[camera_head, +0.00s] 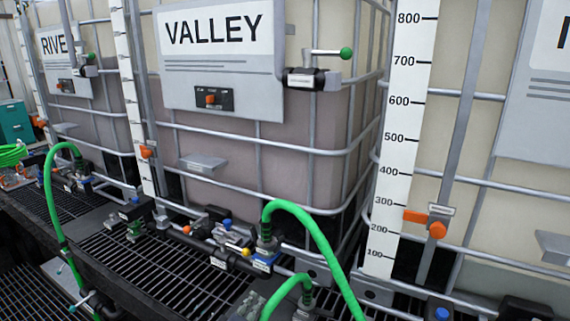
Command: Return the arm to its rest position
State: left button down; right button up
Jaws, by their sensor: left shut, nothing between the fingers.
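Neither of my grippers can be made out in the head view, and no arm of mine is recognisable there. The view is filled by a large caged tote with a sign reading VALLEY (214,30). Its pinkish liquid shows through the wall. A second tote with a sign partly reading RIVE (60,45) stands to its left. A third tote, with a sign cut off by the frame (535,95), stands at the right.
Green hoses (310,228) rise from the manifold in front of the totes, and another green hose (47,190) loops at the left. Valves with coloured knobs line a dark grated platform (150,265). A white level scale (400,140) stands upright between totes. A teal box (14,122) is far left.

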pick_arm(q)
jog(key=s+a+f+m+g, duration=0.2)
jog(key=s+f+m+g, duration=0.15)
jog(key=s, duration=0.55)
jog(key=s+a+f+m+g, duration=0.1)
jog(key=s+f+m+g, duration=0.25)
jog(key=s, duration=0.65)
jog(key=s+a+m+g+y, duration=0.2)
jog(key=s+a, duration=0.2)
jog(key=s, duration=0.6)
jog(key=s+a+m+g+y, duration=0.3)
jog(key=s+a, duration=0.1)
jog(key=s, duration=0.5)
notch_tip(320, 180, down, 25)
jog(key=b, duration=0.1)
jog(key=s+a+f+g+b, duration=0.1)
jog(key=s+a+f+g, duration=0.1)
jog(key=s+f, duration=1.6)
jog(key=shift+s+a+f, duration=0.25)
jog(key=shift+a+f, duration=0.05)
jog(key=shift+a, duration=0.35)
pick_arm(e)
jog(key=shift+s+f, duration=0.15)
jog(key=shift+f, duration=0.95)
pick_arm(q)
jog(key=shift+w, duration=0.15)
pick_arm(e)
jog(key=shift+s, duration=0.15)
